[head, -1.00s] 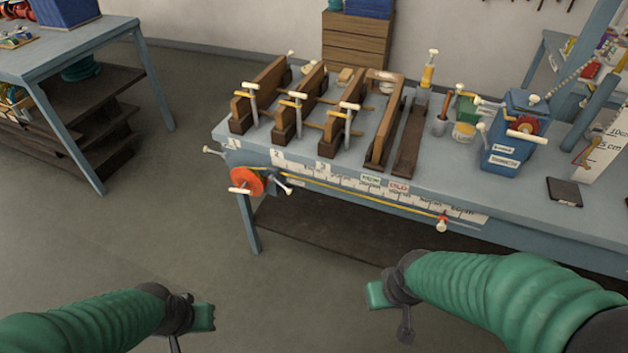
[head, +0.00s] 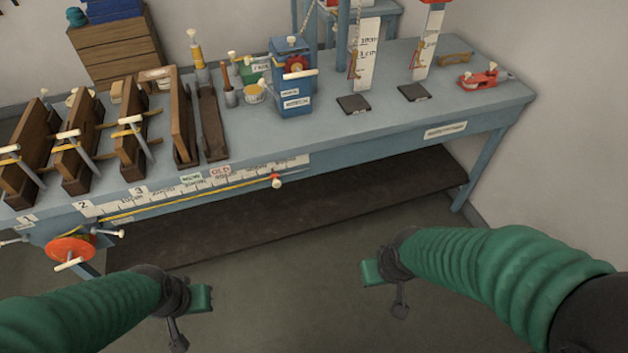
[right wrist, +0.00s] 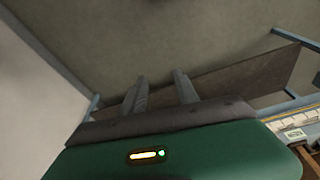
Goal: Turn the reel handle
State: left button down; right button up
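The orange-red reel (head: 70,246) is on the front of the bench at the far left, with a white handle (head: 68,264) sticking out of it. A yellow line (head: 190,202) runs from near it along the bench front to a small red piece with a white knob (head: 277,181). My left gripper (head: 205,298) is low in the head view, right of the reel and apart from it; its fingers cannot be made out. My right gripper (head: 366,273) is farther right, away from the bench. In the right wrist view its two fingers (right wrist: 160,90) stand apart with nothing between them.
The blue bench (head: 380,130) carries several wooden frames with clamps at left. A blue box (head: 291,88) has a red wheel and white handle. Upright scales (head: 365,55) and a red device (head: 478,79) stand farther right. Open floor (head: 300,260) lies before the bench.

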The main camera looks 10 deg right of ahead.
aim_at(69, 262)
jog(key=j+u, duration=0.15)
jog(key=j, duration=0.55)
jog(key=k+j+u, duration=0.1)
jog(key=j, duration=0.6)
jog(key=j+u, duration=0.15)
jog(key=j, duration=0.55)
jog(key=j+u, duration=0.1)
jog(key=j, duration=0.6)
jog(key=i+j+u, duration=0.15)
jog(key=j, duration=0.5)
jog(key=i+j+u, duration=0.1)
jog(key=j, duration=0.6)
